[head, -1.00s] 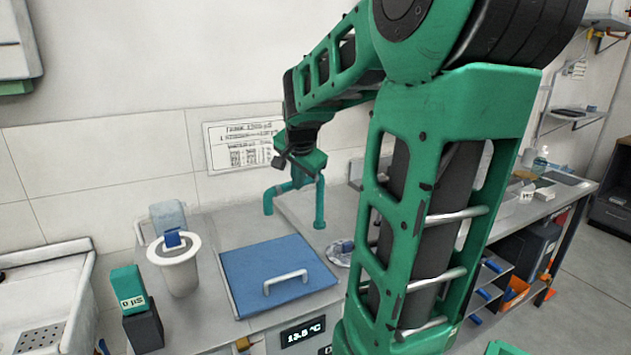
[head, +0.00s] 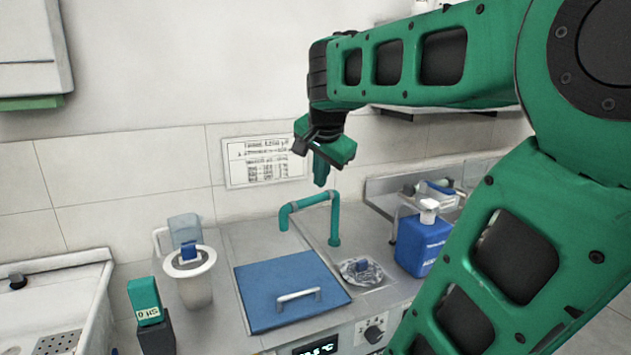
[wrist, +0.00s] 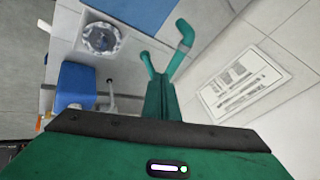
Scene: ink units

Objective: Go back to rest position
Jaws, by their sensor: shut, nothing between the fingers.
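My gripper (head: 321,180) is shut and empty. It hangs pointing down in front of the tiled back wall, above the counter. In the wrist view its green fingers (wrist: 160,100) are together with nothing between them. A teal bent tap (head: 334,215) stands on the counter below and just beyond the fingertips in the head view. The tap also shows past the fingers in the wrist view (wrist: 184,35). My green arm fills the right side of the head view and hides part of the counter there.
A blue lid with a handle (head: 275,300) lies on the counter. A white cup (head: 192,285) stands left of it. A round dish with crumpled film (head: 362,272) and a blue pump bottle (head: 420,245) stand to the right. A printed chart (head: 262,162) hangs on the wall.

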